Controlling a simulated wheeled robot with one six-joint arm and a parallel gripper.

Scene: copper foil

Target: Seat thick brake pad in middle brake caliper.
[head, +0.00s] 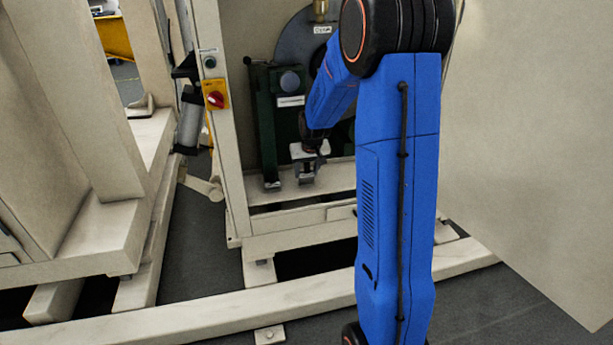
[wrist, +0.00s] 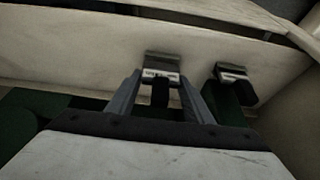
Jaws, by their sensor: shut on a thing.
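My gripper (wrist: 160,85) points down at the machine's lower ledge, and its two grey fingers are shut on a small dark block, seemingly the thick brake pad (wrist: 160,93). Directly beyond the fingertips in the wrist view is a grey metal bracket, seemingly the middle brake caliper (wrist: 163,60). The pad overlaps its lower edge there; whether it is inside the caliper I cannot tell. A second similar caliper (wrist: 232,71) with a black block at it stands to the right. In the head view my gripper (head: 304,176) is small and partly hides the caliper beneath it.
The calipers stand on a cream ledge (head: 335,181) inside the machine frame. A dark green upright (head: 265,125) stands close to the left of my gripper. A yellow box with a red knob (head: 216,98) is on the frame post. My blue arm covers the right side.

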